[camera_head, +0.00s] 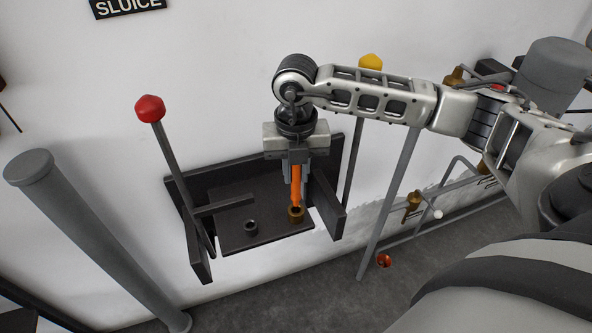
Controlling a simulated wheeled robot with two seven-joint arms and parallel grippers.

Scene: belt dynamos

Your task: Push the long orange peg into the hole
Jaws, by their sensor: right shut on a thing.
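The long orange peg (296,188) is upright in my right gripper (296,183), which is shut on it and points down. The peg's lower end meets a brass-coloured ring (296,214) on the dark shelf plate (265,232). I cannot tell how deep the tip sits in the ring's hole. A second, dark ring (251,227) stands on the plate to the left, with nothing in it. My left gripper is not in view.
A red-knobbed lever (150,108) stands left of the shelf, and a yellow-knobbed lever (371,62) behind my right arm. A dark bar (224,205) juts over the shelf. A thick grey pipe (90,235) leans at the left. Brass fittings (412,203) and pipes are at the right.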

